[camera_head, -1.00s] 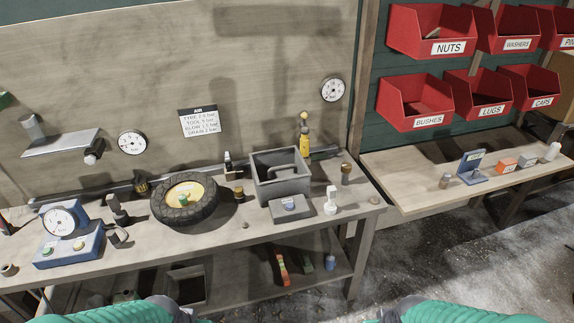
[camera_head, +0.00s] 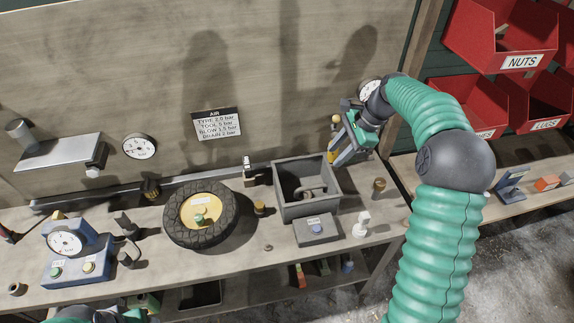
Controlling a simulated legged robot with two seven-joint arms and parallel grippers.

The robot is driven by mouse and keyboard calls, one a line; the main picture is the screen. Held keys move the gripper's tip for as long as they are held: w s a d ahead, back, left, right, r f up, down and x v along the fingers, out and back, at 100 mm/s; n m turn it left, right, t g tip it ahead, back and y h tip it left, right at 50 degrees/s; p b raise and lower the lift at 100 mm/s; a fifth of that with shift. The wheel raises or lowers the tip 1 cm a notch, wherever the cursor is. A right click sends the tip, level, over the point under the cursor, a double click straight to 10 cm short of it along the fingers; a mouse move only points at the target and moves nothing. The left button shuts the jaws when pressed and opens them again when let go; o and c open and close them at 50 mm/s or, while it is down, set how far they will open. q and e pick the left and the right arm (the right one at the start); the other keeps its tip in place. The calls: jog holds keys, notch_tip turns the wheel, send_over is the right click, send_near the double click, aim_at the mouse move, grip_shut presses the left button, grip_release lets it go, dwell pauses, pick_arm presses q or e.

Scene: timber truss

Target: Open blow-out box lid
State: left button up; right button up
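The grey blow-out box (camera_head: 283,197) stands on the bench, right of the tyre. Its raised walls surround a dark recess with a grey curved piece in it; I cannot tell whether this belongs to a lid. A smaller grey unit with a blue button (camera_head: 317,230) sits in front of it. My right gripper (camera_head: 340,157) is just beyond the box's back right corner, by a yellow tool at the wall. Its fingers are small and partly overlapped, so its opening is unclear. My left arm shows only at the bottom left edge; its gripper is not visible.
A tyre on a yellow rim (camera_head: 201,214) lies left of the box. A white nozzle-like item (camera_head: 361,224) and a small brown fitting (camera_head: 379,187) stand to the right. A blue gauge unit (camera_head: 78,254) is at the left. Red bins (camera_head: 497,40) hang at the upper right.

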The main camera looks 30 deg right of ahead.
jog(key=s+a+f, duration=0.1)
jog(key=a, duration=0.1)
jog(key=p, duration=0.1)
send_near(314, 187)
jog(key=x, duration=0.6)
jog(key=shift+w+r, duration=0.1)
jog(key=shift+w, duration=0.3)
jog(key=shift+p+x, duration=0.3)
jog(key=shift+x, duration=0.7)
jog(key=shift+s+a, duration=0.25)
jog(key=shift+a, duration=0.45)
jog(key=shift+w+a, duration=0.15)
jog(key=shift+a, duration=0.05)
jog(key=shift+c, duration=0.2)
jog(key=shift+d, duration=0.3)
jog(key=c, duration=0.5)
jog(key=shift+d, duration=0.35)
grip_shut()
pick_arm(q)
jog(key=shift+s+a+r, duration=0.15)
jog(key=shift+s+r, duration=0.25)
jog(key=shift+r, duration=0.1)
jog(key=shift+s+a+r, duration=0.15)
jog(key=shift+s+r, duration=0.25)
jog(key=shift+r, duration=0.1)
pick_arm(e)
jog(key=shift+a, duration=0.1)
